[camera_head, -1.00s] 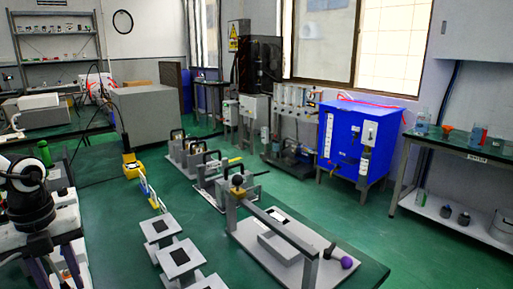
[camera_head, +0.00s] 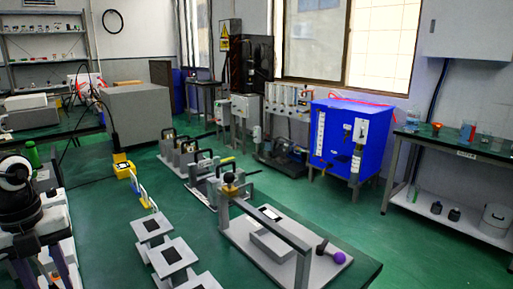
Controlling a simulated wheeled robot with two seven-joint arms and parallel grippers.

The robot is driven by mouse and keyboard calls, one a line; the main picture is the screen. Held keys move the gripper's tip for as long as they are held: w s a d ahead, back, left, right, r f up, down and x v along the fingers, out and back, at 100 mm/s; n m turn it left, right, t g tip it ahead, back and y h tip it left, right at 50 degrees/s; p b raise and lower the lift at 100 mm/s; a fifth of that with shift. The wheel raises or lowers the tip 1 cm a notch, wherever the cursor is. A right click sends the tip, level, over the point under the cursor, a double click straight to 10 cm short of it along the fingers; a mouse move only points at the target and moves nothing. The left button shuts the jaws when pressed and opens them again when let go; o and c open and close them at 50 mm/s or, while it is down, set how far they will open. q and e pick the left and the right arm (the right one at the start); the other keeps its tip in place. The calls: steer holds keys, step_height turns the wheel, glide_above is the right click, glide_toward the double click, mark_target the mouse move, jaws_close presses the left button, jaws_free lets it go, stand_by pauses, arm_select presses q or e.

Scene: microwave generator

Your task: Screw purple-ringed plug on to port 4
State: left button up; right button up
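A purple ball-shaped end (camera_head: 340,257) on a dark piece lies at the right end of a grey base plate (camera_head: 242,232) on the green table. I cannot tell whether it is the purple-ringed plug. No numbered port 4 can be made out. My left arm, white with black joints, is at the left edge. Its end, my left gripper (camera_head: 42,268), points down in the lower left corner, well apart from the purple piece. Its fingers are too dark and cut off to read. My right gripper is not in view.
A grey bar frame (camera_head: 265,220) stands over the base plate. Grey stepped blocks (camera_head: 172,251) stand left of it. Clamp-like fixtures (camera_head: 185,150), a yellow block (camera_head: 123,168) and a grey box (camera_head: 150,108) are farther back. A blue cabinet (camera_head: 335,135) stands beyond the table. Green floor right of the table is clear.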

mark_target(51, 284)
arm_select(q)
steer(key=shift+b, duration=0.45)
steer(key=shift+c, duration=0.4)
jaws_close()
steer(key=shift+r, duration=0.2)
steer(key=shift+r+p, duration=1.55)
steer(key=shift+r, duration=1.3)
